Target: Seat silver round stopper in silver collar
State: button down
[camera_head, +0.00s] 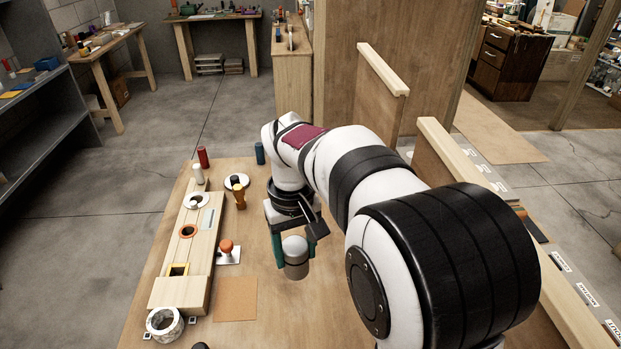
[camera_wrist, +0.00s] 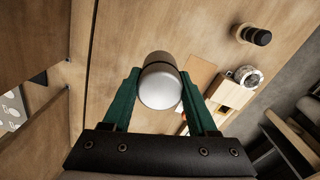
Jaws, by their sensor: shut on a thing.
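My gripper (camera_head: 294,238) is shut on a silver round stopper (camera_head: 295,258), a short cylinder held between two green fingers. In the wrist view the stopper (camera_wrist: 160,88) sits between the fingertips, its pale round end facing the camera. In the head view it appears above the bench, roughly upright; its exact height cannot be told. A mottled silver ring, which looks like the silver collar (camera_head: 165,323), is at the near end of the wooden rail, to the left of and nearer than my gripper. It also shows in the wrist view (camera_wrist: 247,77), and its opening is apart from the stopper.
The wooden rail (camera_head: 205,245) carries a yellow square frame (camera_head: 178,269), an orange ring (camera_head: 188,231) and a white ring (camera_head: 197,201). An orange knob (camera_head: 227,246) on a plate and a brown mat (camera_head: 235,299) lie between rail and gripper.

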jog(key=s+a+f+n, duration=0.2)
jog(key=a+f+n, duration=0.3)
jog(key=a+f, duration=0.9)
jog(key=a, duration=0.4)
jog(key=shift+s+n, duration=0.3)
jog(key=shift+n, duration=0.1)
jog(key=shift+f, duration=0.1)
jog(key=w+a, duration=0.2)
jog(key=a, duration=0.9)
jog(key=shift+a, duration=0.4)
jog(key=shift+f, duration=1.7)
dwell(0.8)
jog(key=shift+c, duration=0.6)
grip_release()
